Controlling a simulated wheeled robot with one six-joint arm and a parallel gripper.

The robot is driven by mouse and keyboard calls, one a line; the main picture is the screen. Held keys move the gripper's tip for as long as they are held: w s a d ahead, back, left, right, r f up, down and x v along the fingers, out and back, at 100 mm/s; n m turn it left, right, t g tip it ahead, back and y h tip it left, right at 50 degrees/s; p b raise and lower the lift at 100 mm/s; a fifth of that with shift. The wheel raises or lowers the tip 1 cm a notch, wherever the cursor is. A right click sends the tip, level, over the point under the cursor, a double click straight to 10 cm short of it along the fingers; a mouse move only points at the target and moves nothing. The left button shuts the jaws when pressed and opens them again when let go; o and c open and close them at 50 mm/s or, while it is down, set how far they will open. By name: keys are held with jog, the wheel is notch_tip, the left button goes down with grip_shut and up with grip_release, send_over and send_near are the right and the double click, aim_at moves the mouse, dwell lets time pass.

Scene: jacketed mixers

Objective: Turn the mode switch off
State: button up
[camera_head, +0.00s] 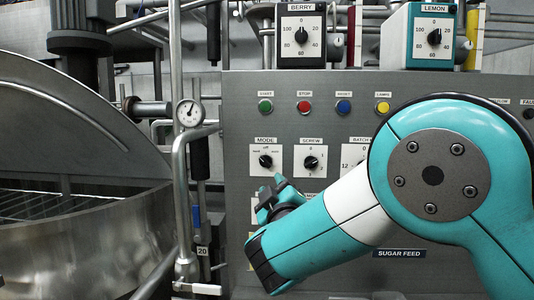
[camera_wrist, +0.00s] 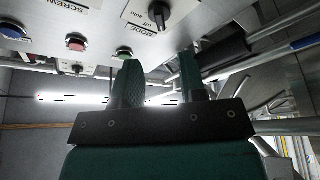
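The mode switch (camera_head: 265,161) is a black knob on a white plate marked MODE, on the left of the grey panel. It also shows in the wrist view at the top (camera_wrist: 158,13), near the word "auto"; I cannot tell surely which mark it points to. My gripper (camera_head: 273,190) is just below the switch in the head view, apart from it. In the wrist view my gripper (camera_wrist: 161,75) has two green fingers spread apart with nothing between them, and the knob lies beyond the gap.
The screw knob (camera_head: 311,162) sits right of the mode switch. Above are the green start button (camera_head: 265,106), the red stop button (camera_head: 304,106) and others. A metal pipe (camera_head: 181,210) and gauge (camera_head: 190,113) stand left of the panel, beside the steel vessel (camera_head: 90,245).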

aim_at(266, 165)
jog(key=p+x, duration=0.5)
jog(key=x, duration=0.4)
jog(key=shift+w+r+p, duration=0.15)
jog(key=shift+w+p, duration=0.1)
jog(key=shift+p, duration=0.05)
jog(key=shift+w+a, duration=0.15)
jog(key=shift+w, duration=0.2)
grip_shut()
